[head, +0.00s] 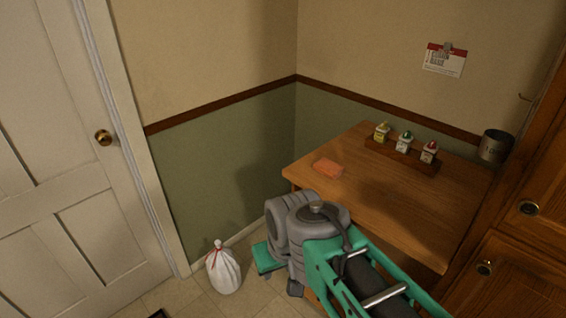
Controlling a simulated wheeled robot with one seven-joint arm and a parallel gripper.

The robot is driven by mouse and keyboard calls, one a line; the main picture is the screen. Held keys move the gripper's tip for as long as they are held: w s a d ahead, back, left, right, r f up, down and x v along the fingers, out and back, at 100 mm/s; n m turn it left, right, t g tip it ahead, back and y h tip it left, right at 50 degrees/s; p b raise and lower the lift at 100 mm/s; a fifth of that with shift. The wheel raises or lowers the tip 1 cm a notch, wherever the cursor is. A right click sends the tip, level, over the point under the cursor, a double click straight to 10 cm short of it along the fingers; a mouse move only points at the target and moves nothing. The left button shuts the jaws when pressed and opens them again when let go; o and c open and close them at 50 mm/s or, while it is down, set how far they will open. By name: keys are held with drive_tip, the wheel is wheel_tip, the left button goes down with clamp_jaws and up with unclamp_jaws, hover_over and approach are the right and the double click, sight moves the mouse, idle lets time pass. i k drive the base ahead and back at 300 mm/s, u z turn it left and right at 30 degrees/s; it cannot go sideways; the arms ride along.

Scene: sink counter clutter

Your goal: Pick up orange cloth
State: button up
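The orange cloth (328,168) is a small, flat, folded-looking piece. It lies near the left corner of the wooden table top (370,205). My green and grey arm reaches up from the bottom right, in front of the table. Its grey joint is below and to the left of the cloth in the picture, apart from it. No gripper fingers can be made out; they are hidden behind the arm or out of the picture. Nothing covers the cloth.
A wooden cabinet (515,270) is at right. A white tied bag (224,269) sits on the floor near the door (50,150). The table's middle is clear.

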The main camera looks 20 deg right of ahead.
sight(331, 171)
drive_tip(key=u, duration=0.15)
drive_tip(key=i, duration=1.3)
drive_tip(key=z, duration=0.65)
